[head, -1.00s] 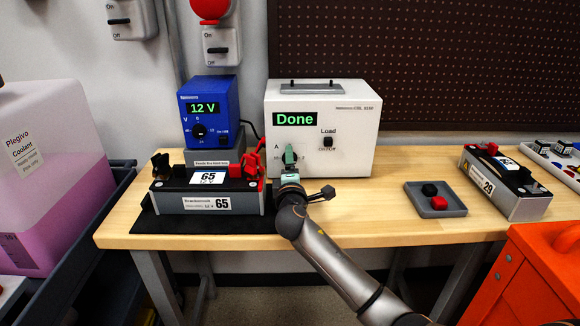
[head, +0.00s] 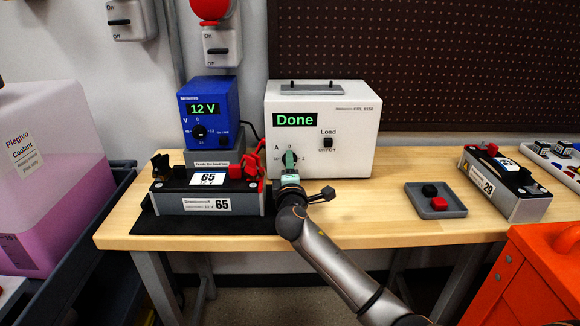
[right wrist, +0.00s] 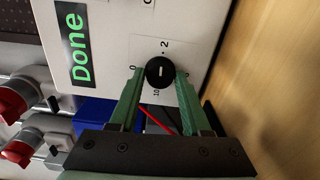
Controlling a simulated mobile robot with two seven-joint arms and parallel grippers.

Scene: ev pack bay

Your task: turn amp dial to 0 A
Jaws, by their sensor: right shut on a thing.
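The white load unit (head: 355,125) stands at the back of the bench with "Done" in green on its display. Its black amp dial (right wrist: 159,72) sits low on the front face, with scale marks 0, 2 and 10 around it in the right wrist view. My right gripper (head: 290,160) is shut on the dial, its green fingers (right wrist: 133,95) on either side of it. In the head view the gripper hides most of the dial. A short pale mark shows on the knob; I cannot tell exactly which value it points to. My left gripper is out of view.
The load switch (head: 328,142) is right of the dial. Battery 65 (head: 190,203), with red and black clamps, is left of my gripper, below the blue 12 V supply (head: 208,112). A grey tray (head: 455,207) lies right; bench between is clear.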

